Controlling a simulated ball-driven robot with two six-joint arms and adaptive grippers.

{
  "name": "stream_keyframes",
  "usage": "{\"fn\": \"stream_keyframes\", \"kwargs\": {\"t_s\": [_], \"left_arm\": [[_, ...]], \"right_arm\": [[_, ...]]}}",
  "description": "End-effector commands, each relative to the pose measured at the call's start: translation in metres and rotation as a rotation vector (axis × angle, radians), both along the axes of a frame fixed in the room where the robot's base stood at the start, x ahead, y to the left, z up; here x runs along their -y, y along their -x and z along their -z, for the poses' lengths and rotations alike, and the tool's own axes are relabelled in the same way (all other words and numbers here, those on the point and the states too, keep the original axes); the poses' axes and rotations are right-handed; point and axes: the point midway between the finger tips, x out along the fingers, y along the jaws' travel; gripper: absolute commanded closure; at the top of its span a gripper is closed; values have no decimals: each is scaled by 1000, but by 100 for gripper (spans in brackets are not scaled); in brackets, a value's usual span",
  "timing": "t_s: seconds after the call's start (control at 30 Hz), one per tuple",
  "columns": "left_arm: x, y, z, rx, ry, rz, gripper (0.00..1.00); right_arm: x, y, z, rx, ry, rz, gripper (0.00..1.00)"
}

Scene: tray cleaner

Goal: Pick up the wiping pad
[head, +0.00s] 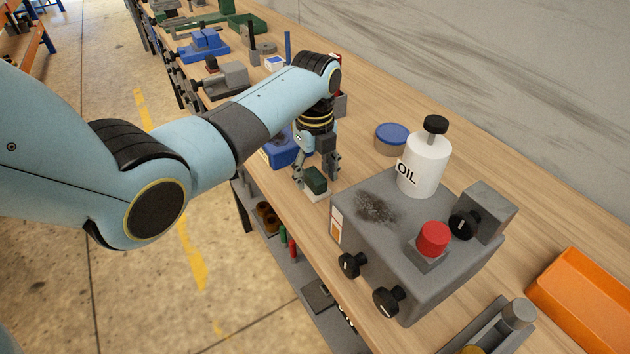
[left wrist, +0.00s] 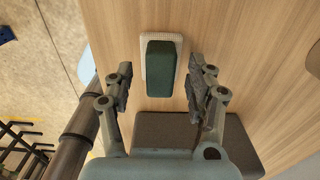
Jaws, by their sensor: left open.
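The wiping pad (head: 315,181) has a dark green block on top and a white base. It lies on the wooden bench, left of the grey machine. My left gripper (head: 317,178) is directly above it, pointing down, with its fingers apart. In the left wrist view the pad's green block (left wrist: 160,68) lies between and a little beyond the two open fingers of my left gripper (left wrist: 158,85). The white base (left wrist: 145,42) shows around the block's far end and left side. I see no contact between fingers and pad. My right gripper is not in view.
The grey machine (head: 385,260) has a dark smudge on its top, black knobs, a red button and a white oil bottle (head: 424,165). A blue-lidded tin (head: 392,138) stands behind it. An orange tray (head: 585,300) is at the right. The bench's front edge is close to the pad.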

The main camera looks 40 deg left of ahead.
Motion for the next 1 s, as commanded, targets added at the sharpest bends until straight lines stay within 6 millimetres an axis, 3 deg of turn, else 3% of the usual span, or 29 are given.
{"fn": "stream_keyframes", "kwargs": {"t_s": [0.3, 0.7, 1.0], "left_arm": [[0, 0, 8, 1, -1, 0, 46], [0, 0, 7, 1, -1, 0, 98], [0, 0, 5, 1, -1, -1, 100]], "right_arm": [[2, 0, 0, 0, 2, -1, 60], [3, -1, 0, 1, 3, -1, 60], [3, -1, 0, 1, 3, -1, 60]]}}
